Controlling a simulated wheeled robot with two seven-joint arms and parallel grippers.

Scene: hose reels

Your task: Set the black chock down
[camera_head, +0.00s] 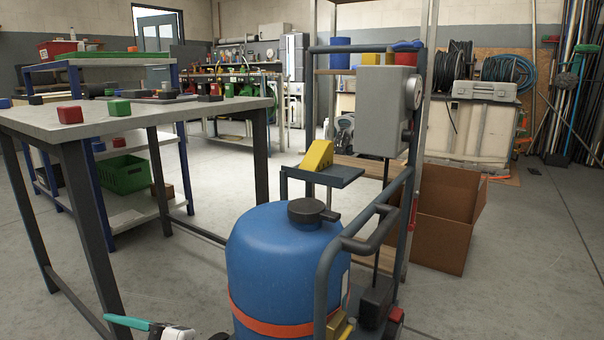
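At the bottom edge, left of the blue tank, a teal and grey-white part (150,326) with a dark piece beside it just enters the picture. It looks like the tip of my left gripper, but most of it is cut off. I cannot tell if the dark piece is a black chock or if the fingers are shut. Small dark blocks (209,98) lie on the grey-topped table (185,115), near a red block (69,115) and a green block (119,107). I cannot tell which, if any, is the black chock. My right gripper is not in view.
A blue tank (280,262) with a black cap stands on a grey-framed cart (327,285) in front. A yellow wedge (318,156) sits on the cart's small shelf (345,177). An open cardboard box (445,225) is at right. The floor at far right is clear.

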